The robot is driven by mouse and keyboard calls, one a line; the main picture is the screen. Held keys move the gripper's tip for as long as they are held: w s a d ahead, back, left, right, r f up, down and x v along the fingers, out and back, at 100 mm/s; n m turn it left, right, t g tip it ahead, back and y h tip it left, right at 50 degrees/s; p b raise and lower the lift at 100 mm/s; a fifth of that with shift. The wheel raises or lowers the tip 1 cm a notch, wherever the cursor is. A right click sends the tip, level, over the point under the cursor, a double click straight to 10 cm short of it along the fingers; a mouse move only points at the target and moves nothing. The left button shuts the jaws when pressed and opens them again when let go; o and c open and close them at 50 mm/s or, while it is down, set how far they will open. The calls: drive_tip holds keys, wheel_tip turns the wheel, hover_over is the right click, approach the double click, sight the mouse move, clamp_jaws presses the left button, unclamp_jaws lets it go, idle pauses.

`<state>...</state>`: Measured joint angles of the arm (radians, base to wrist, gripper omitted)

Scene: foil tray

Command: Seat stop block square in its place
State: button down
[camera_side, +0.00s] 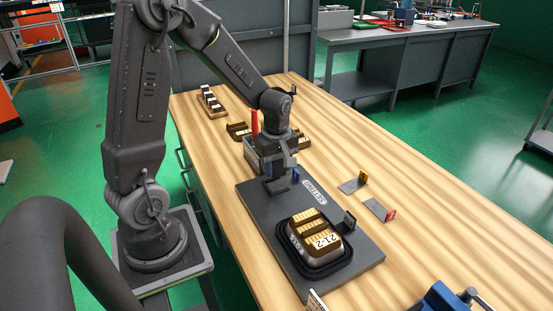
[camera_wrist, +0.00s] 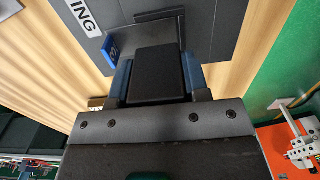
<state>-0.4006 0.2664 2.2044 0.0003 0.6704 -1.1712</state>
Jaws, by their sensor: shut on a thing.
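My gripper (camera_side: 279,184) reaches down over the left end of a dark setting plate (camera_side: 262,213) on the wooden bench. In the wrist view its two blue-padded fingers (camera_wrist: 155,80) are shut on a dark block (camera_wrist: 156,72), which I take for the stop block. The block lies close over the plate, and its far end is near a thin-edged outline (camera_wrist: 160,15). I cannot tell whether it touches the plate or sits square, as its underside is hidden. A blue upright piece (camera_wrist: 109,48) stands just left of the block; it also shows in the side view (camera_side: 296,174).
A tray (camera_side: 325,254) with gold bars sits in a black ring at the plate's near end, beside a small black upright (camera_side: 349,219). Grey plates with yellow (camera_side: 363,176) and red (camera_side: 390,213) ends lie right. A blue clamp-like thing (camera_side: 445,300) is at the near edge.

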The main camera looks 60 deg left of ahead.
sight(277, 174)
drive_tip(key=shift+f, duration=1.5)
drive_tip(key=shift+f, duration=0.5)
idle(1.1)
drive_tip(key=c, duration=0.8)
unclamp_jaws()
drive_tip(key=shift+c, duration=0.2)
drive_tip(key=shift+r, duration=0.1)
drive_tip(key=shift+r, duration=2.1)
drive_tip(key=shift+o, duration=0.2)
drive_tip(key=o, duration=0.5)
